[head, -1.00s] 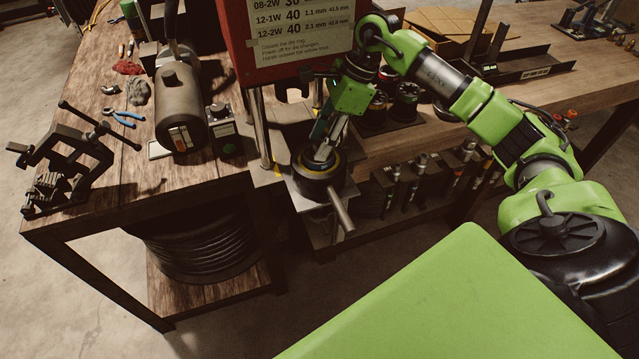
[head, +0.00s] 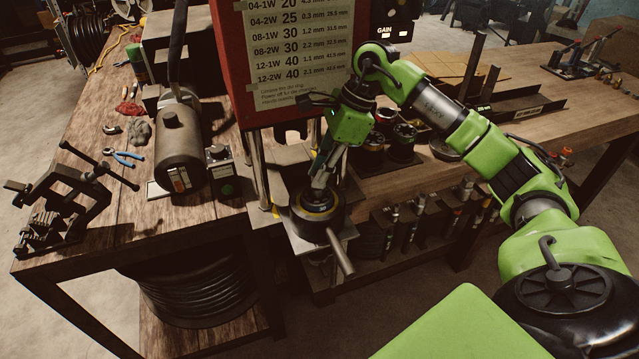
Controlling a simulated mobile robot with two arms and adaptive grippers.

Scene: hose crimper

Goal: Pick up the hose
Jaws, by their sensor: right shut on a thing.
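A coil of black hose (head: 195,292) lies on the lower shelf under the left part of the bench. My right gripper (head: 319,188) points down into the round black crimper head (head: 328,224), inside its yellow-edged ring. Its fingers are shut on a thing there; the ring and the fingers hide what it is. The gripper is well to the right of and above the coil. A grey bar sticks out from the head toward the front. My left gripper is not in view.
The red crimper panel (head: 228,70) with a printed chart stands just behind my right gripper. A dark cylinder motor (head: 178,142) and a black vise-like stand (head: 68,200) are on the left bench. Round die sets (head: 402,142) sit right of the gripper. Upright fittings (head: 418,212) stand below.

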